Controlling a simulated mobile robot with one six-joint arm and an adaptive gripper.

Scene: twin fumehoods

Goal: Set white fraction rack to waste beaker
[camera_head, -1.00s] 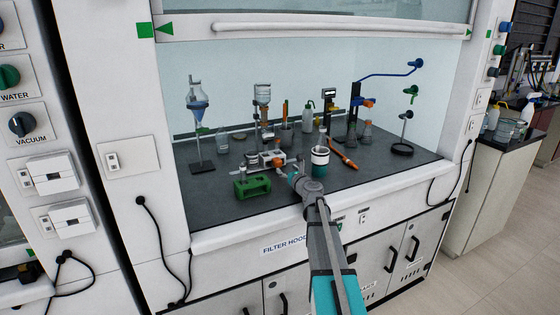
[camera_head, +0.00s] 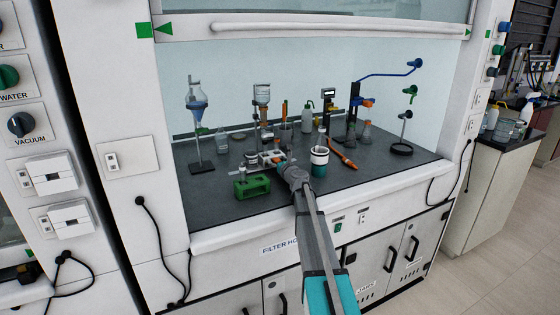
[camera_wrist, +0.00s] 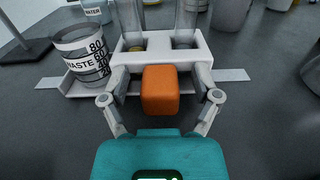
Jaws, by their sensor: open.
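The white fraction rack (camera_wrist: 205,53) stands on the hood's dark worktop and holds two clear tubes (camera_wrist: 187,25). An orange block-shaped grip (camera_wrist: 160,92) sticks out of its front. My gripper (camera_wrist: 161,78) is open, with one finger on each side of the orange grip; I cannot tell whether they touch it. The waste beaker (camera_wrist: 82,55), clear with "WASTE" and a scale on it, stands just left of the rack on a low white base. In the head view my gripper (camera_head: 279,164) is low among the glassware and hides part of the rack.
A dark-banded white cup (camera_head: 319,161) and an orange-handled tool (camera_head: 343,158) are to the right. A beaker labelled "WATER" (camera_wrist: 97,10) stands behind the waste beaker. The front right worktop is clear.

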